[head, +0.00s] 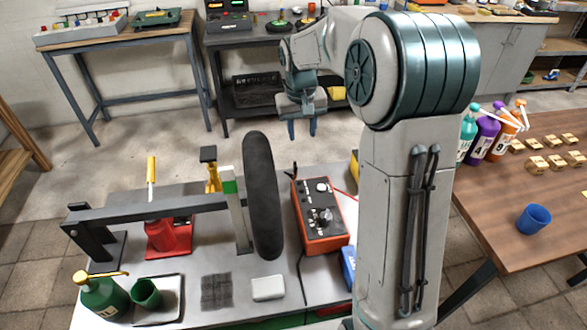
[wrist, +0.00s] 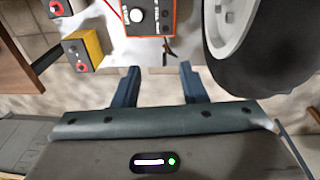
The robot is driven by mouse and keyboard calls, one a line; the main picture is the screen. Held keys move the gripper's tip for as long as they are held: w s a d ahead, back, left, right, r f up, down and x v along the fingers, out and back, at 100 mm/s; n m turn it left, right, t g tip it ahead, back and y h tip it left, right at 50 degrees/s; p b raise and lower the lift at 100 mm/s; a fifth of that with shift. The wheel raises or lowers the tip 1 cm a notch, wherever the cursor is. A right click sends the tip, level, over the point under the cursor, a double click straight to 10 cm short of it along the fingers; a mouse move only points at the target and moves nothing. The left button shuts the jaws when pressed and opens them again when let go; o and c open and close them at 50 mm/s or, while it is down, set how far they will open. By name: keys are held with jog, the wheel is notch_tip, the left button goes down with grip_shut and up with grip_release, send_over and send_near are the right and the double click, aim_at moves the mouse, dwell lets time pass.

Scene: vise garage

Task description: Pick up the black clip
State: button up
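A small dark upright piece (head: 294,171) stands at the far edge of the workbench (head: 205,285), between the tire and the orange charger box; it may be the black clip, but it is too small to be sure. In the wrist view a small dark and red piece hangs at the bench edge beside the box; I cannot tell whether it is a clip. My gripper (head: 302,135) is beyond the far side of the bench, fingers pointing down. In the wrist view my gripper (wrist: 160,67) is open, with nothing between its fingers.
The orange charger box (head: 320,216) and black tire (head: 262,195) stand close together; the tire is also near my gripper in the wrist view (wrist: 270,50). A yellow box (wrist: 84,48) sits at the bench edge. A brown table (head: 535,205) stands at right.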

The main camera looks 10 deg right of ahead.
jog(key=g, duration=0.1)
send_over(295, 164)
notch_tip(295, 164, down, 9)
jog(key=shift+y, duration=0.3)
notch_tip(295, 164, down, 9)
jog(key=shift+d+f+p, duration=0.1)
jog(key=shift+f+p, duration=0.05)
jog(key=shift+p, duration=0.6)
jog(key=shift+w+f+p, duration=0.1)
jog(key=shift+f+p, duration=0.7)
jog(key=shift+f, duration=1.8)
grip_shut()
